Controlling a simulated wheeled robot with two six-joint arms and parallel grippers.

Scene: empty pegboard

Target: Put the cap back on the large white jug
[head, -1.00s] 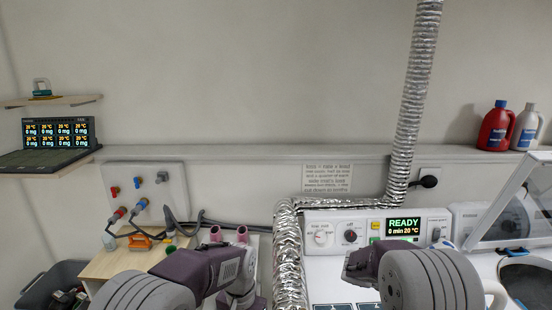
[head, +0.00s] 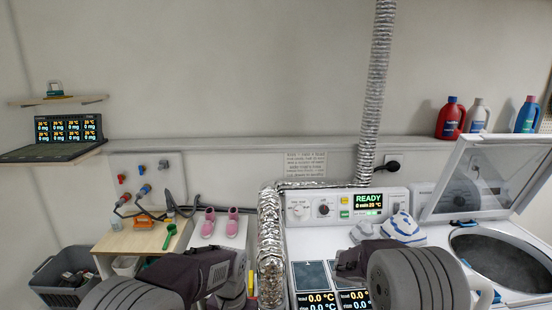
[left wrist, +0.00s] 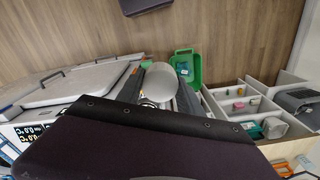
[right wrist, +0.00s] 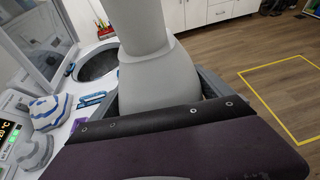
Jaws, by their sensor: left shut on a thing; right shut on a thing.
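My right gripper (right wrist: 162,98) is shut on a large pale grey-white body, which I take to be the white jug (right wrist: 145,35). It fills the upper middle of the right wrist view; its opening cannot be made out. A white curved edge beside my right arm in the head view may be part of this jug (head: 482,290). My left gripper (left wrist: 165,92) is shut on a pale round thing, likely the cap (left wrist: 158,73), between its fingers. In the head view both arms come in at the bottom, and their fingertips are hidden. The jug and cap are apart.
An open-lidded washer (head: 505,262) is at right. Pink shoes (head: 220,222) and a wooden stand (head: 140,242) are at left. A silver duct (head: 270,250) rises between the arms.

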